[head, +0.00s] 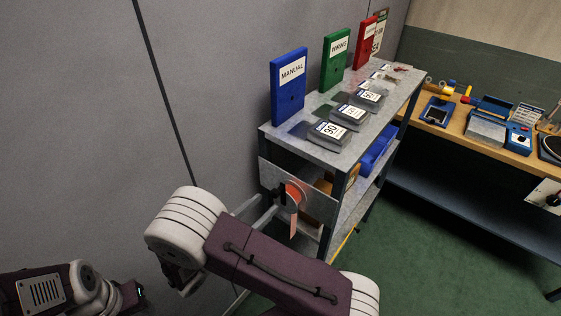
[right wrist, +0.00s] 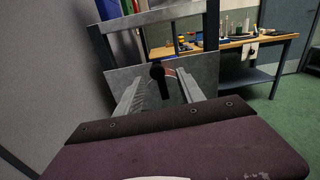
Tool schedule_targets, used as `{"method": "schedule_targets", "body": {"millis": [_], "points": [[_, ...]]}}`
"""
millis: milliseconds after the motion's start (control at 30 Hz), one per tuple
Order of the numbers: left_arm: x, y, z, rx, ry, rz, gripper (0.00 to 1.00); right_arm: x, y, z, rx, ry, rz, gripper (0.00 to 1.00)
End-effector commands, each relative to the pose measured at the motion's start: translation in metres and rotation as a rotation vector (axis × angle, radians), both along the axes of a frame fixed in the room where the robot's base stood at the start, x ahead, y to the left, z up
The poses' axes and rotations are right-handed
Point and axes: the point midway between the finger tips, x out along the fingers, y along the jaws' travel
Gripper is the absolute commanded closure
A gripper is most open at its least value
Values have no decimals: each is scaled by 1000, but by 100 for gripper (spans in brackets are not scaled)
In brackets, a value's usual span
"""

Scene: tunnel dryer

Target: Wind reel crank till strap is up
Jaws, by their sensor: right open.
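An orange-red strap reel (head: 295,192) is mounted on a grey plate at the near end of the shelf unit. A length of orange strap (head: 293,222) hangs below it. The reel's black crank handle (right wrist: 158,74) shows in the right wrist view, between the far ends of my right gripper's fingers (right wrist: 158,92). My right gripper (head: 265,208) is open, with its fingers pointing at the reel in the head view. I cannot tell whether either finger touches the handle. The handle hides most of the reel in the right wrist view.
The grey shelf unit (head: 330,157) carries blue, green and red binders and several labelled boxes on top. A blue bin (head: 376,150) sits on a lower shelf. A grey wall (head: 90,120) stands close at left. A workbench (head: 467,122) with tools is at right, beyond green floor.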

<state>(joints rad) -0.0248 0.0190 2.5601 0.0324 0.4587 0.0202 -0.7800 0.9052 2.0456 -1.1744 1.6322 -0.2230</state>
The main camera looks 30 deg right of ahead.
Motion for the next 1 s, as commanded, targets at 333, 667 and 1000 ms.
{"method": "schedule_targets", "body": {"millis": [333,667,1000], "points": [[0,0,9,0,0,0,54,11,-22,5,-17,2,10,54],[0,0,24,0,0,0,54,34,-76,3,-14,0,10,54],[0,0,24,0,0,0,54,37,-82,1,-13,-1,14,57]]}}
